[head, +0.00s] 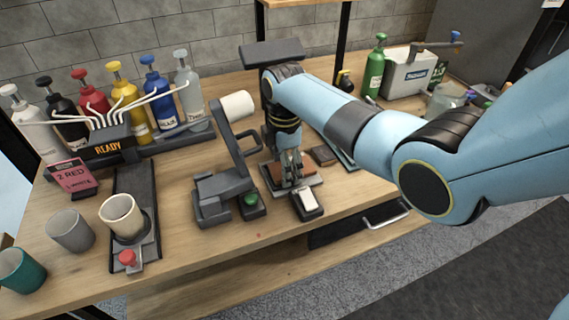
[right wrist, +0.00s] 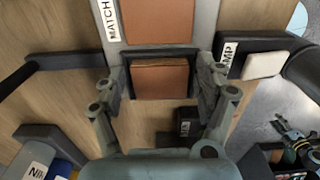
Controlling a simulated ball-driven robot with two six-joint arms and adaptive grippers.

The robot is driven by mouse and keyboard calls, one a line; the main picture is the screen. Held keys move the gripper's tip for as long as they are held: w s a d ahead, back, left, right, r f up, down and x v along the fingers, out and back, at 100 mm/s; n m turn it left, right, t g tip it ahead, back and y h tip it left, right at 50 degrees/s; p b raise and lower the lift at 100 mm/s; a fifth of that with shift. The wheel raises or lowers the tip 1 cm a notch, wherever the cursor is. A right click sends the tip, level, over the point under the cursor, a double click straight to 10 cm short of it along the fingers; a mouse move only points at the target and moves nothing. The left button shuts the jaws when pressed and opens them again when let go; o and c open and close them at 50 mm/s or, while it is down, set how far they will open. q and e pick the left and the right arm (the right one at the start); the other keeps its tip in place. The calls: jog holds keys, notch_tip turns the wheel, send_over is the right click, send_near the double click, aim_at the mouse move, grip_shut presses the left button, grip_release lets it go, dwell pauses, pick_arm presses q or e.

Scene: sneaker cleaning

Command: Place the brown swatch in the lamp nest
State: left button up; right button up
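A brown swatch (right wrist: 160,80) sits in a dark square nest (right wrist: 126,90) in the right wrist view, just below a larger brown panel (right wrist: 157,22) on a grey plate marked MATCH. My right gripper (right wrist: 163,72) is open over it, with one finger on each side and visible gaps to the swatch. In the head view my right gripper (head: 290,181) points down at this grey plate (head: 314,181) and hides much of the brown. A white pad (right wrist: 264,65) on a dark block, its label partly reading "MP", is right of the nest. My left gripper is not in view.
Several pump bottles (head: 137,112) line the left back. A beige cup (head: 121,216) is front left.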

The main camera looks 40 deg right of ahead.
jog(key=shift+r, duration=0.1)
notch_tip(320, 180, up, 13)
jog(key=p, duration=0.1)
dwell(0.6)
